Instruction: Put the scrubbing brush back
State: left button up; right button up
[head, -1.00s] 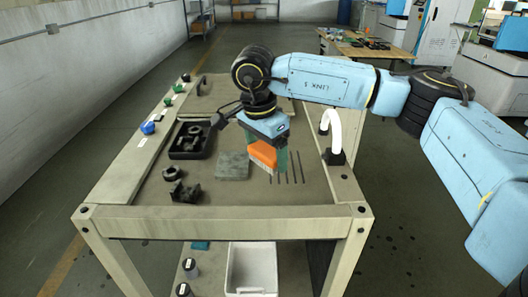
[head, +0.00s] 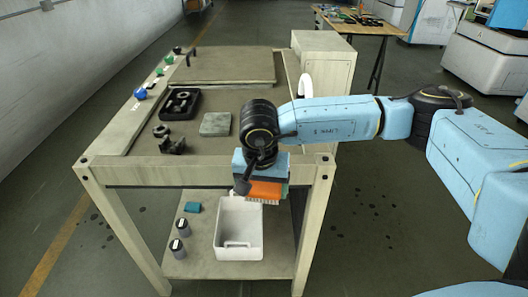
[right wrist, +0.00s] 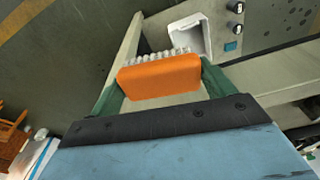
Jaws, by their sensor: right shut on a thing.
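The scrubbing brush (head: 264,191) has an orange back and pale bristles. My right gripper (head: 262,186) is shut on it, in front of the table's front rail and above the lower shelf. In the right wrist view the brush (right wrist: 160,76) sits between the green fingers, bristles pointing away from the wrist. A white bin (head: 226,240) stands on the lower shelf, below and a little left of the brush. It also shows beyond the bristles in the right wrist view (right wrist: 188,29). The brush is apart from the bin. My left gripper is not in view.
The lower shelf (head: 200,264) also holds a teal block (head: 193,208) and two dark canisters (head: 180,237) left of the bin. The table's front rail (head: 130,173) and legs frame the shelf. A black tray (head: 180,104) and a grey block (head: 215,124) are on top.

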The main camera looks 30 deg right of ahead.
jog(key=s+a+f+n, duration=0.2)
jog(key=f+n, duration=0.2)
jog(key=f, duration=0.1)
jog(key=s+a+f+n+y, duration=0.1)
jog(key=s+a+f+n, duration=0.1)
jog(key=f+n, duration=0.2)
jog(key=shift+s+a+f, duration=0.35)
jog(key=shift+f, duration=0.6)
